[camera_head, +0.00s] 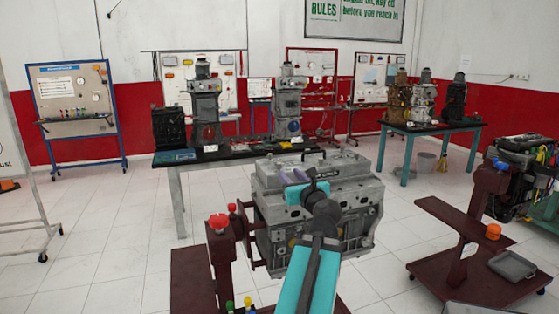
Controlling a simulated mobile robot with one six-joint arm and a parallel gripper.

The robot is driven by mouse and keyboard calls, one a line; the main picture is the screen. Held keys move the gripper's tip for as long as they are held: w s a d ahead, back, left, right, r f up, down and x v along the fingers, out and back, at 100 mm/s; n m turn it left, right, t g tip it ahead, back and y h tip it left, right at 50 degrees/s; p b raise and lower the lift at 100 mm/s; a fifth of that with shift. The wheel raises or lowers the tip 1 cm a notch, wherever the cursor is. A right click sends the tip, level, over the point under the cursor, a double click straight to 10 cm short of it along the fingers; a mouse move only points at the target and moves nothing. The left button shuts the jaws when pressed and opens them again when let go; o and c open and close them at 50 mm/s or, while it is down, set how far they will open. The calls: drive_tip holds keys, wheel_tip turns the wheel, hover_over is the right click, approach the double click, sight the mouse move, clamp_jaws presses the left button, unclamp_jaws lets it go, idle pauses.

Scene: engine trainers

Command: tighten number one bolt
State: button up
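A grey engine block (350,192) on a dark red stand (222,262) is in the centre of the head view. My teal and dark arm reaches up from the bottom edge and covers part of the engine's front and top. The arm's far end, where my gripper (297,178) seems to be, is over the engine's top left. Its fingers are too small and unclear to tell open from shut. The bolts on the engine are too small to make out, and no number one marking is readable.
Tables with engine models (205,105) stand behind. Open tiled floor (110,245) lies at the left.

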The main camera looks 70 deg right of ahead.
sight(280, 165)
drive_tip(key=shift+w+d+r+p, duration=0.15)
drive_tip(key=shift+p, duration=0.35)
drive_tip(key=shift+p+x, duration=1.1)
drive_tip(key=shift+x, duration=4.45)
drive_tip(key=shift+f, duration=0.25)
clamp_jaws()
